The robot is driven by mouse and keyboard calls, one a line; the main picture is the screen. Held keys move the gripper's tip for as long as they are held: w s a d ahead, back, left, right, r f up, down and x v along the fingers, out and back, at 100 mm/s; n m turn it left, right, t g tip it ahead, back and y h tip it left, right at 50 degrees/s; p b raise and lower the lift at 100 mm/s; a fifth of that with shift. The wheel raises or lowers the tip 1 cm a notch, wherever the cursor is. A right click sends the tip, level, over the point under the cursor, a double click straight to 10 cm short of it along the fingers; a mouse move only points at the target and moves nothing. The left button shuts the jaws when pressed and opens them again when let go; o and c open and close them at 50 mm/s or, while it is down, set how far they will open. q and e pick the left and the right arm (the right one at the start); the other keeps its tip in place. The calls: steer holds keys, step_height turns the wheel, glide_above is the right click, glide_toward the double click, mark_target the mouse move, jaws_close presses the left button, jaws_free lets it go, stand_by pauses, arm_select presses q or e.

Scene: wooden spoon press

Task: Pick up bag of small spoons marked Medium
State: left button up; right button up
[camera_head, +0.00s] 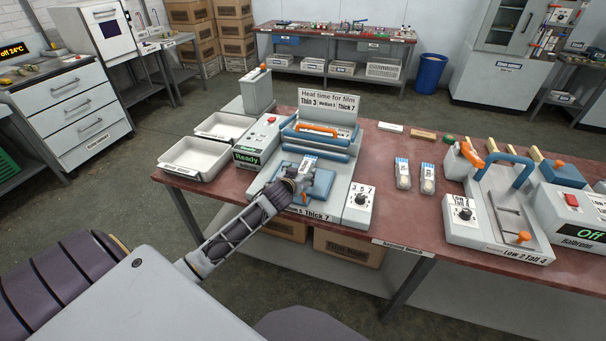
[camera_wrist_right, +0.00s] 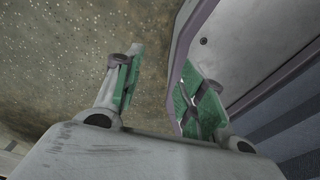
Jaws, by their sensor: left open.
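Two small clear bags with blue-and-white labels, a left bag (camera_head: 403,174) and a right bag (camera_head: 428,178), lie side by side on the red bench top. A similar blue-and-white labelled item (camera_head: 310,161) shows on the heat press just beyond my left gripper. The labels are too small to read, so I cannot tell which bag is marked Medium. My left gripper (camera_head: 302,176) is open, low over the blue plate of the press (camera_head: 320,184). Whether it touches the labelled item is unclear. My right gripper (camera_wrist_right: 160,88) is open and empty in the right wrist view, above the speckled floor.
The press has a raised blue-edged lid with an orange handle (camera_head: 317,129) and a green "Ready" display (camera_head: 246,155). A dial box (camera_head: 359,207) stands at its right. Two white trays (camera_head: 192,168) sit at left. A second machine (camera_head: 500,215) and an "Off" unit (camera_head: 575,215) crowd the right.

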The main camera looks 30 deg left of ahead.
mark_target(302, 173)
arm_select(q)
steer(key=shift+w+a+f, duration=0.15)
steer(key=shift+w+f, duration=0.1)
steer(key=shift+w, duration=0.3)
steer(key=shift+w+f, duration=0.1)
steer(key=shift+w, duration=0.15)
steer(key=c, duration=0.9)
steer(key=shift+c, duration=0.7)
step_height(302, 173, up, 9)
steer(key=shift+r, duration=0.5)
arm_select(e)
steer(key=shift+a+r, duration=0.2)
steer(key=shift+r, duration=0.05)
